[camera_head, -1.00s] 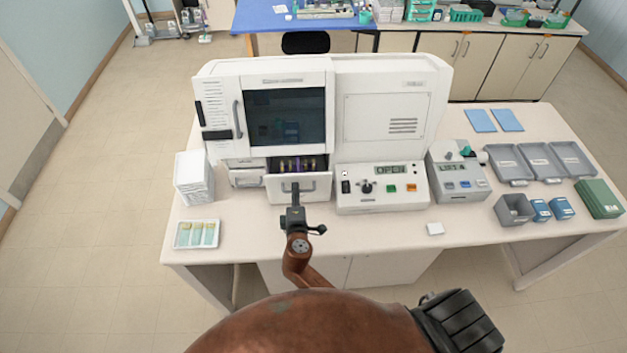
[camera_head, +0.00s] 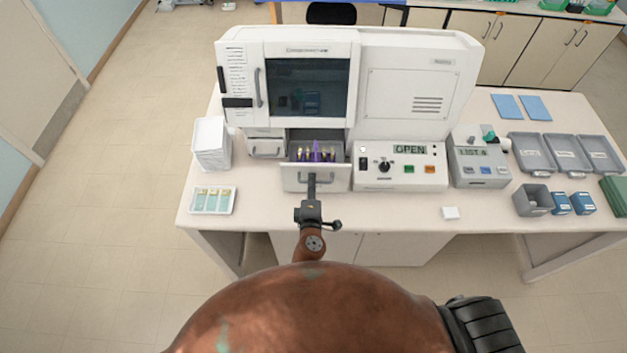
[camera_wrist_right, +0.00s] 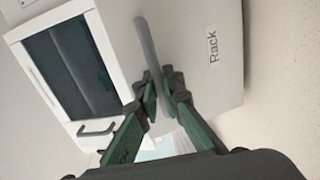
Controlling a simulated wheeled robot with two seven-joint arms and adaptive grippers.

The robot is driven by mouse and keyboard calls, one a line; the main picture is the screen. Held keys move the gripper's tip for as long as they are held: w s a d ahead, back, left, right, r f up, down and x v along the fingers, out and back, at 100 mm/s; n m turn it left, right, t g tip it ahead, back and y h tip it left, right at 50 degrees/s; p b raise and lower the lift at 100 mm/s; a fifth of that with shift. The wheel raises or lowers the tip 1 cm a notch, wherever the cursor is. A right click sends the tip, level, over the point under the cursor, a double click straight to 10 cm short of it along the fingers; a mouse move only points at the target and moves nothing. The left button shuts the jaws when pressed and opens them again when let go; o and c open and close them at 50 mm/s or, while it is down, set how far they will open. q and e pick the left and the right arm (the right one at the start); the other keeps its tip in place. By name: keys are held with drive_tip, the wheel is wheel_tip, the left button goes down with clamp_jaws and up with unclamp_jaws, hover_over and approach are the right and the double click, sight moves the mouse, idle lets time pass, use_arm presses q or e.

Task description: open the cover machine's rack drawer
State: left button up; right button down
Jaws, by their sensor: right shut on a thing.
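The cover machine (camera_head: 410,62) is a large white cabinet on the bench with a dark window. Its rack drawer (camera_head: 337,181) is pulled out at the lower front, and several yellow-topped and purple items show inside. My right gripper (camera_head: 312,178) is at the drawer front, seen from above. In the right wrist view, the drawer front (camera_wrist_right: 205,85) carries the label "Rack", and my right gripper (camera_wrist_right: 162,97) is shut on its grey bar handle (camera_wrist_right: 146,42). My left gripper is not in view.
A smaller closed drawer (camera_head: 265,151) is left of the open one. A control panel (camera_head: 400,175) reading "OPEN" is to its right. A white slide tray (camera_head: 229,208) and a white stack (camera_head: 211,150) stand on the left. The bench in front of the panel is mostly clear.

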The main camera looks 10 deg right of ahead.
drive_tip(key=c, duration=2.3)
unclamp_jaws()
drive_tip(key=shift+c, duration=0.2)
drive_tip(key=shift+s, duration=0.1)
drive_tip(key=v, duration=0.7)
drive_tip(key=shift+s, duration=0.1)
